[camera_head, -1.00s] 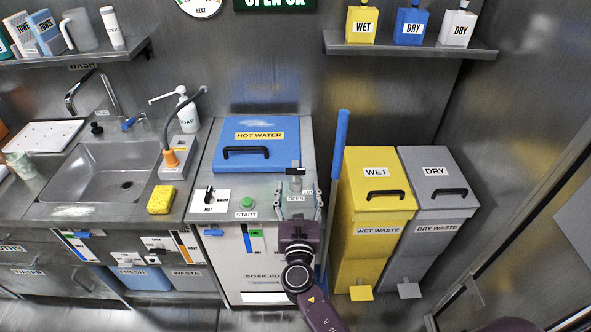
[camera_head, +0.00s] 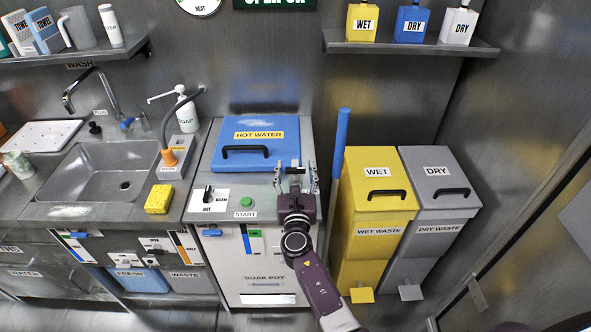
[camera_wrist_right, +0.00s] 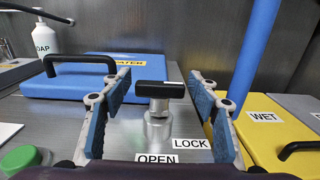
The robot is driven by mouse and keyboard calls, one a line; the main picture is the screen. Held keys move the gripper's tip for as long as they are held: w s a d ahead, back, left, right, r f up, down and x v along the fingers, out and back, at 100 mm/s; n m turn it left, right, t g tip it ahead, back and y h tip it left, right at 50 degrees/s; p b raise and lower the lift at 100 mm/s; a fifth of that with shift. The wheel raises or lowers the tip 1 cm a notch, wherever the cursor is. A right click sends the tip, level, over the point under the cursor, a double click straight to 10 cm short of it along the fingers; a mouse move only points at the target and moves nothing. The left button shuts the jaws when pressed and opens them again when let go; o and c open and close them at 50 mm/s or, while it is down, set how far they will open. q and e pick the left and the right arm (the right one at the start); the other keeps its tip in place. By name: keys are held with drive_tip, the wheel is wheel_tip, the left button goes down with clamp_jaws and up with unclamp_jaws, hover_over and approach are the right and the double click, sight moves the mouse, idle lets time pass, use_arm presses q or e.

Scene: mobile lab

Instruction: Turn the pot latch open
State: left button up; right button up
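The pot latch (camera_wrist_right: 158,95) is a black T-handle on a metal post, with OPEN and LOCK labels at its base, seen in the right wrist view. Its bar lies crosswise there. My right gripper (camera_wrist_right: 158,104) is open, with one blue-padded finger on each side of the latch and a gap to it on both sides. In the head view my right gripper (camera_head: 296,182) is over the right part of the soak pot's top and hides most of the latch. The blue hot water lid (camera_head: 256,146) is down on the pot. My left gripper does not show.
A green start button (camera_head: 246,203) and a knob (camera_head: 208,193) lie left of the gripper. A blue upright pole (camera_head: 341,145) and the yellow wet waste bin (camera_head: 375,203) stand close on the right. The sink (camera_head: 105,172) is at left.

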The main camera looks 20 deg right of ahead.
clamp_jaws()
